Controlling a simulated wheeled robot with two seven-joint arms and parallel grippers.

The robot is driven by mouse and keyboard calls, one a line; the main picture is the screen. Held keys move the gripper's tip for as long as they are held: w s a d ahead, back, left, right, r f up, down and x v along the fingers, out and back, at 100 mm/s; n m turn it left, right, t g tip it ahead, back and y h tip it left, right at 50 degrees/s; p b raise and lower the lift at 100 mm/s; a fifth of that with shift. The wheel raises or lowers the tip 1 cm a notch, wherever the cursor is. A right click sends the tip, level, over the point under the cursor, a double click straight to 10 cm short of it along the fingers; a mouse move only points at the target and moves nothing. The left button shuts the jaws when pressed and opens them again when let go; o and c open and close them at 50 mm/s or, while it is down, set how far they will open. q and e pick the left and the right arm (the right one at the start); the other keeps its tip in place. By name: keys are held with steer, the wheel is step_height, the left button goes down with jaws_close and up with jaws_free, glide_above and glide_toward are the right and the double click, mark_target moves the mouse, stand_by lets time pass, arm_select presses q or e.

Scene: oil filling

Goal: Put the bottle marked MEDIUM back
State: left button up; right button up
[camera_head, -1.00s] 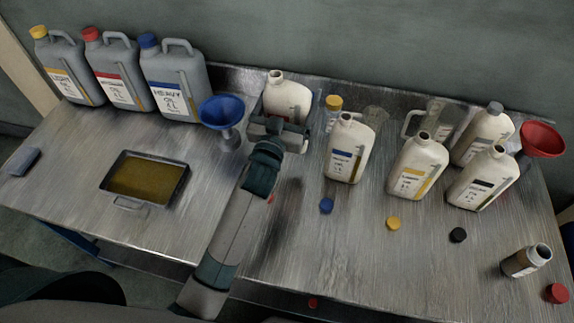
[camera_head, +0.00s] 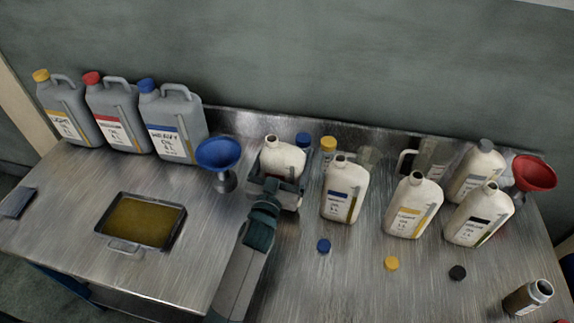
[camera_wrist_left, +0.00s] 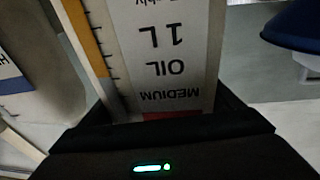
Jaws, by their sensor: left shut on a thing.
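The white MEDIUM oil bottle (camera_head: 283,158) stands upright and uncapped in my left gripper (camera_head: 275,190), left of the other white bottles. Its label, MEDIUM OIL 1 L (camera_wrist_left: 175,50), shows upside down in the left wrist view. My left gripper is shut around the bottle; its dark jaws (camera_wrist_left: 165,130) also show there. The gripper hides the bottle's lower part, so I cannot tell if its base touches the table. My right gripper is not in view.
A blue funnel (camera_head: 219,155) stands just left of the held bottle. A blue-labelled bottle (camera_head: 344,190) is close on its right. Small blue-capped (camera_head: 303,140) and yellow-capped (camera_head: 328,145) containers are behind. A tray of oil (camera_head: 142,222) lies at left. Loose caps lie in front.

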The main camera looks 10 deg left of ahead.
arm_select(q)
step_height(320, 180, down, 4)
stand_by(0.5)
steer(key=shift+f, duration=0.15)
steer(key=o, duration=2)
steer(key=shift+s, duration=0.1)
